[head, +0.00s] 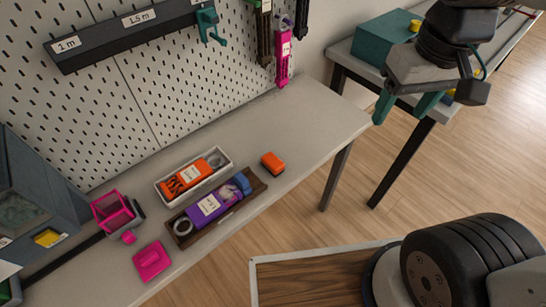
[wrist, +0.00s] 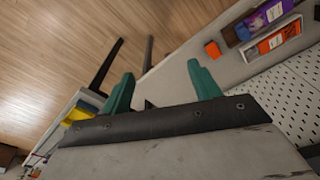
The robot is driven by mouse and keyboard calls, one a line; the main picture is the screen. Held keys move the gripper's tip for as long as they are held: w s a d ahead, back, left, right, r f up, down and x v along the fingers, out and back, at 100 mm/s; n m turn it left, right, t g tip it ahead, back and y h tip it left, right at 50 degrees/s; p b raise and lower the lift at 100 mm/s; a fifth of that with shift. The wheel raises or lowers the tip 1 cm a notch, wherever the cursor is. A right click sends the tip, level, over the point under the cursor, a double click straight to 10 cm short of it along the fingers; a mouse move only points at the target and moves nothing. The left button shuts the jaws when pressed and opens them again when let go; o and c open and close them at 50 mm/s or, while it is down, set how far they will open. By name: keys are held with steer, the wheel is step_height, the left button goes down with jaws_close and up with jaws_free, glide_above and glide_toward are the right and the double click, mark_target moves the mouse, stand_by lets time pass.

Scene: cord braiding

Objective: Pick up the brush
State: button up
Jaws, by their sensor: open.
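A small orange block (head: 272,163) with a darker lower edge lies on the grey workbench, right of two trays. It may be the brush, but its bristles cannot be made out. It also shows in the wrist view (wrist: 213,49), beyond my gripper and to the right. My gripper (head: 404,110) is open and empty, with teal fingers. It is up and to the right of the orange block in the head view, well apart from it. Both fingers also show in the wrist view (wrist: 160,78).
A white tray (head: 226,155) holds an orange packet, and a brown tray (head: 259,188) holds a purple packet. A pink cup-shaped frame (head: 113,211) and pink pad (head: 152,261) are left. A pegboard (head: 180,90) stands behind. The bench around the orange block is clear.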

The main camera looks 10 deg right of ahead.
steer(key=w+a+f+n, duration=0.2)
steer(key=w+a+f, duration=0.45)
steer(key=w, duration=0.25)
steer(key=n+g, duration=0.1)
steer(key=n, duration=0.3)
glide_above(273, 160)
steer(key=f, duration=1.1)
steer(key=a+f, duration=0.1)
steer(key=f, duration=0.4)
steer(key=shift+w+f, duration=0.15)
steer(key=f, duration=0.4)
steer(key=d+f, duration=0.1)
steer(key=f, duration=0.2)
steer(key=shift+s+f, duration=0.1)
steer(key=shift+s, duration=0.15)
steer(key=shift+f, duration=0.5)
steer(key=c, duration=1.1)
